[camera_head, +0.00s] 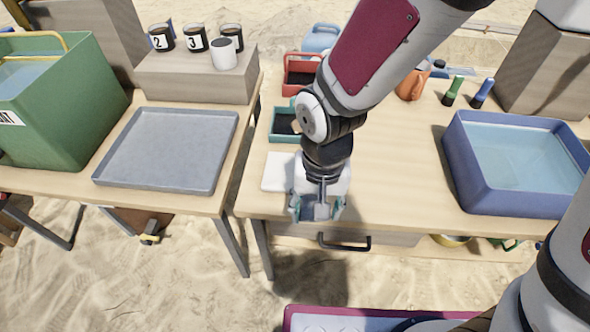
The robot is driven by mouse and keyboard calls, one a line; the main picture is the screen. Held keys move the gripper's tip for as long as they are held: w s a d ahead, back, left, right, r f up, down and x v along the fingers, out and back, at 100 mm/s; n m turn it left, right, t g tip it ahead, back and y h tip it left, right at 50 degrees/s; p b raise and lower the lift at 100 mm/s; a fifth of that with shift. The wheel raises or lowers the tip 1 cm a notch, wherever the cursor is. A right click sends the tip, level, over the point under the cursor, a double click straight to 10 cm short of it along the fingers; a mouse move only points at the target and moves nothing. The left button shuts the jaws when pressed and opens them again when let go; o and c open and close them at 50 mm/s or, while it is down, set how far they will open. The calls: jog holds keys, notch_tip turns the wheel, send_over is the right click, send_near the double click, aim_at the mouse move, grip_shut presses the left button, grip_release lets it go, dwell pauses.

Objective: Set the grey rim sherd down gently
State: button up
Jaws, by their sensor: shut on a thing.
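My gripper (318,211) points down over the front left edge of the right-hand table (395,197). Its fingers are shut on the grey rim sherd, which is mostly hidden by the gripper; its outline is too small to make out. A white pad (277,171) lies on the table just left of and behind my gripper, partly covered by it. I cannot tell whether the sherd touches anything below it.
A grey tray (165,150) lies empty on the left table beside a green bin (75,115). A teal tray (284,138) and a red tray (291,74) stand behind the gripper. A blue basin of water (495,201) stands right. The table's middle is clear.

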jog(key=shift+s+a+f, duration=0.2)
jog(key=shift+s+f, duration=0.1)
jog(key=shift+w+a, duration=0.15)
jog(key=shift+w, duration=0.1)
jog(key=b, duration=0.2)
send_over(293, 167)
jog(key=s, duration=0.2)
jog(key=shift+f, duration=0.7)
jog(key=shift+s+f+b, duration=0.15)
jog(key=shift+f+b, duration=0.35)
jog(key=shift+f, duration=1.25)
jog(key=shift+f, duration=0.1)
jog(key=o, duration=0.8)
jog(key=shift+f, duration=0.1)
jog(key=o, duration=0.4)
jog(key=shift+c, duration=0.2)
